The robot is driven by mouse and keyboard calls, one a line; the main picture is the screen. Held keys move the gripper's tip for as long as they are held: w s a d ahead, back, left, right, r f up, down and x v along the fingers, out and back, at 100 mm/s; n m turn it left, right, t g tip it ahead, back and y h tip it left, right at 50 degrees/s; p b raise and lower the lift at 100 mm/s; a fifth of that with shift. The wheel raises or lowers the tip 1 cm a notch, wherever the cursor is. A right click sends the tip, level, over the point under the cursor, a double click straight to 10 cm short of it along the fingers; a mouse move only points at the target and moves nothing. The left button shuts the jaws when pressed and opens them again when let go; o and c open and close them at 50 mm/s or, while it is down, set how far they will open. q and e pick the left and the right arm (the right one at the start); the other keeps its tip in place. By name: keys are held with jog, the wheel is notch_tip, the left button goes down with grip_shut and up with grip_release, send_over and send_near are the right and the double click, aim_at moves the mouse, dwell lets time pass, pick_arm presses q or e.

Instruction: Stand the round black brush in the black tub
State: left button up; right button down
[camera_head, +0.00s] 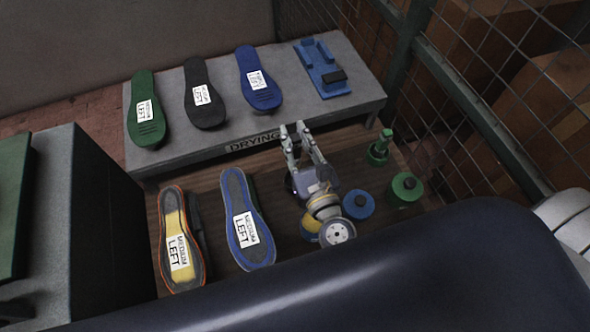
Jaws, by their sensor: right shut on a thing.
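My right gripper (303,146) is over the brown work surface by the front edge of the grey drying shelf, its fingers pointing away from me. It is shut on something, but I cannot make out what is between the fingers. I cannot pick out the round black brush or the black tub for certain. My own wrist and a large dark form in the foreground cover part of the surface. My left gripper is not in view.
A blue round pot (358,204), a green round pot (407,187) and a green piece with an upright handle (379,149) stand right of the gripper. Soles (247,222) lie to its left. The grey shelf (225,133) holds more soles and a blue fixture (322,70). Wire mesh bounds the right.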

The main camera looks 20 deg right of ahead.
aim_at(297, 158)
notch_tip(297, 158, down, 6)
jog(key=b, duration=0.5)
jog(key=shift+d, duration=0.1)
jog(key=shift+f+b, duration=1.8)
jog(key=shift+f, duration=0.2)
jog(key=c, duration=1.4)
grip_release()
jog(key=shift+r, duration=0.1)
